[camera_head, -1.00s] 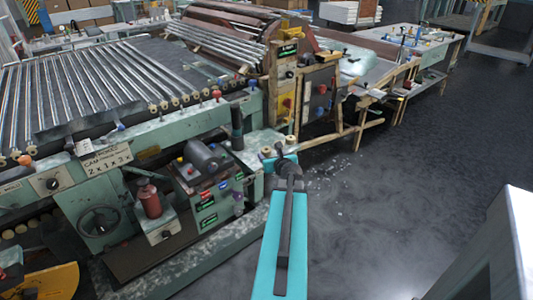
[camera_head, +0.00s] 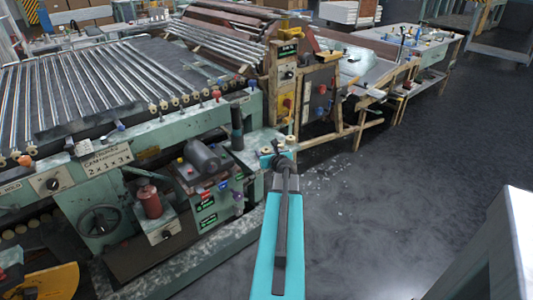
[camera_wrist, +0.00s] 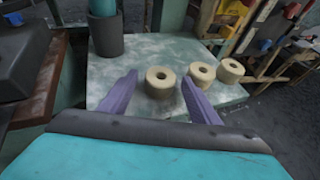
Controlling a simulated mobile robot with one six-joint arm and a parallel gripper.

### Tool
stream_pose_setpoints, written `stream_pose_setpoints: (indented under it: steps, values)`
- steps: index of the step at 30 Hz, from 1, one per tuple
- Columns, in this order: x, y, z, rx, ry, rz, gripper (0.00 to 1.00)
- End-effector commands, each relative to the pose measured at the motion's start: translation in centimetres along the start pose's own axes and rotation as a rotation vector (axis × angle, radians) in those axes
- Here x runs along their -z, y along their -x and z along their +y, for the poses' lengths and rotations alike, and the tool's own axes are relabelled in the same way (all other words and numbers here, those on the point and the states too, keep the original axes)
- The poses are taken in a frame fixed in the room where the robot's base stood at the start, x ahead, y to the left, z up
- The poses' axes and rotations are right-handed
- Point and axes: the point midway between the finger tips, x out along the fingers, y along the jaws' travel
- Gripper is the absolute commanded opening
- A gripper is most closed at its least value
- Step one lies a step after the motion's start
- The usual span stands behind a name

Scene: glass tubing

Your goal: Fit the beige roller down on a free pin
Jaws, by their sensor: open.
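Three beige rollers stand upright on a pale green ledge (camera_wrist: 125,68) in the wrist view, each with a dark centre hole. The left roller (camera_wrist: 160,86) lies between the fingertips in the picture. The middle roller (camera_wrist: 202,74) and right roller (camera_wrist: 230,71) stand to its right, clear of the fingers. My gripper (camera_wrist: 160,77) is open, with purple fingers either side of the left roller; I cannot tell whether they touch it. In the head view my wrist covers part of the ledge, and a roller (camera_head: 291,139) shows beyond it. I cannot make out a bare pin.
A dark cylinder (camera_wrist: 106,36) stands on the ledge left of the rollers. A dark block (camera_wrist: 22,65) is farther left. In the head view the green machine carries metal tubes (camera_head: 110,85) with beige ends. Open floor (camera_head: 400,200) lies to the right.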

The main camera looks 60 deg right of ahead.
Motion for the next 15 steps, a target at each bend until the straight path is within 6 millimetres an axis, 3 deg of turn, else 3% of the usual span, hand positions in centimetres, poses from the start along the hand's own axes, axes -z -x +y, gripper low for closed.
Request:
stream_pose_setpoints:
  steps: [12, 15]
  values:
    - [0.01, 0.03, 0.00, 0.000, 0.000, 0.000, 0.57]
    - [0.01, 0.03, -0.01, 0.000, 0.000, 0.000, 0.43]
